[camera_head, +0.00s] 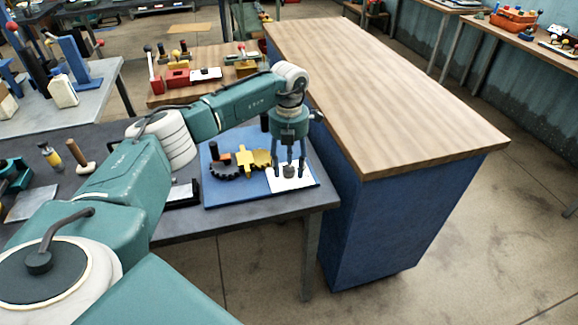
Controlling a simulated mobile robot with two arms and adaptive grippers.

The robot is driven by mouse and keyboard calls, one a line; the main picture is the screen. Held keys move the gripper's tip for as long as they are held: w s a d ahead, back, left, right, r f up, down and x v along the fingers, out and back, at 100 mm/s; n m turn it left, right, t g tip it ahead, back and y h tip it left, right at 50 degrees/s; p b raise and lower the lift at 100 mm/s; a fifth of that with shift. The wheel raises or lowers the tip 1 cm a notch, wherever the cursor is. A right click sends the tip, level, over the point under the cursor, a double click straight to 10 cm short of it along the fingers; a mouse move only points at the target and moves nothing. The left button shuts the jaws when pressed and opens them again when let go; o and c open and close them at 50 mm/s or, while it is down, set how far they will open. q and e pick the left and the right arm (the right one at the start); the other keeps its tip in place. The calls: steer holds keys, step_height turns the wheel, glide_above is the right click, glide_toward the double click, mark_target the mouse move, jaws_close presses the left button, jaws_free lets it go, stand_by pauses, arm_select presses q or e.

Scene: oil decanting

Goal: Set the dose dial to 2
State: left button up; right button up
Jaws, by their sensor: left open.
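My left gripper (290,163) points straight down over the right part of a blue board (237,192) on the dark table. Its fingers are open. A small dark grey knob (289,171), which looks like the dose dial, sits on a white plate (297,183) between or just behind the fingertips. I cannot tell whether the fingers touch it. The dial's marks and setting are too small to read. A yellow cross-shaped part (245,160) and a black toothed part (223,172) are on the board left of the gripper. My right gripper is not in view.
A tall blue cabinet with a bare wooden top (385,100) stands close to the right of the gripper. A yellow-and-black tool (50,155) and a wooden-handled tool (78,155) are at the table's left. Other benches with equipment stand behind.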

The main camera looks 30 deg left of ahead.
mark_target(289, 168)
arm_select(q)
step_height(289, 168, up, 11)
steer(key=shift+r, duration=0.2)
stand_by(0.6)
